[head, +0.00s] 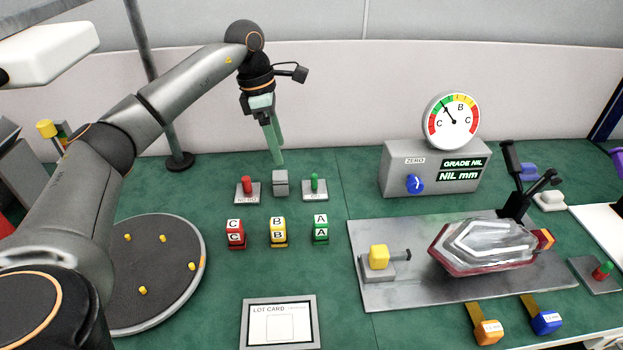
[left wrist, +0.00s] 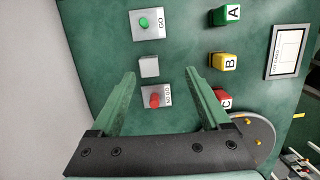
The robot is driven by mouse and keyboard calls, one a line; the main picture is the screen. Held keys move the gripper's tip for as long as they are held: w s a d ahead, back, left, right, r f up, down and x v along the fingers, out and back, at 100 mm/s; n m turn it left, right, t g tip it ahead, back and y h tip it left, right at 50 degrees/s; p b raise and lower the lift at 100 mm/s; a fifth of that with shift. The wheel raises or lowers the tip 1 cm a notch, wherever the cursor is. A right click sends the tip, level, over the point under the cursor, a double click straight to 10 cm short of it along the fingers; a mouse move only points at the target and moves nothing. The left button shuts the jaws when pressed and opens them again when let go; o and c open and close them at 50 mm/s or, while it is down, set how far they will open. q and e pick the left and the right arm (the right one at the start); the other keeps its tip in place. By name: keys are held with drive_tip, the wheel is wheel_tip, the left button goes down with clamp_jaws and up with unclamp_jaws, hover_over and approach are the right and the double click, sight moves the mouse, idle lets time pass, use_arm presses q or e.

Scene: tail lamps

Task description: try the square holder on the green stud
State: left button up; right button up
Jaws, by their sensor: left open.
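The square holder is a small grey block (head: 280,184) standing on the green table between two gauge plates; it also shows in the left wrist view (left wrist: 148,66). The green stud (head: 314,184) stands upright on the GO plate just right of the holder; in the left wrist view the stud (left wrist: 144,23) is above the holder. My left gripper (head: 278,158) points down above and just behind the holder, apart from it. In the left wrist view its green fingers (left wrist: 160,76) are spread wide and empty, with the holder between their tips in the picture. My right gripper is not in view.
A red stud (head: 247,186) on the NO GO plate stands close left of the holder. Lettered blocks C (head: 235,233), B (head: 278,231) and A (head: 320,228) stand in front. A round tray (head: 160,240) is left; a dial box (head: 432,168) and lamp fixture (head: 400,295) are right.

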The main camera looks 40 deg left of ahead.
use_arm(q)
drive_tip(key=a+r, duration=0.1)
drive_tip(key=a, duration=0.1)
drive_tip(key=y+b, duration=0.1)
hover_over(279, 175)
drive_tip(key=f, duration=0.5)
drive_tip(key=shift+s+a+f, duration=0.3)
drive_tip(key=shift+s+a, duration=0.05)
drive_tip(key=shift+w+d+f+b, duration=0.15)
drive_tip(key=shift+f+b, duration=0.15)
drive_tip(key=shift+f, duration=0.65)
drive_tip(key=f, duration=0.3)
drive_tip(key=shift+w+d+f+b, duration=0.2)
drive_tip(key=shift+w+f+b, duration=0.05)
drive_tip(key=shift+f+b, duration=0.1)
drive_tip(key=shift+f, duration=0.35)
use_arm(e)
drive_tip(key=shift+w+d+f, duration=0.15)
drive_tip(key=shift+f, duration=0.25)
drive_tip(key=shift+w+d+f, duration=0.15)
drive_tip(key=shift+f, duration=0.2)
use_arm(q)
clamp_jaws()
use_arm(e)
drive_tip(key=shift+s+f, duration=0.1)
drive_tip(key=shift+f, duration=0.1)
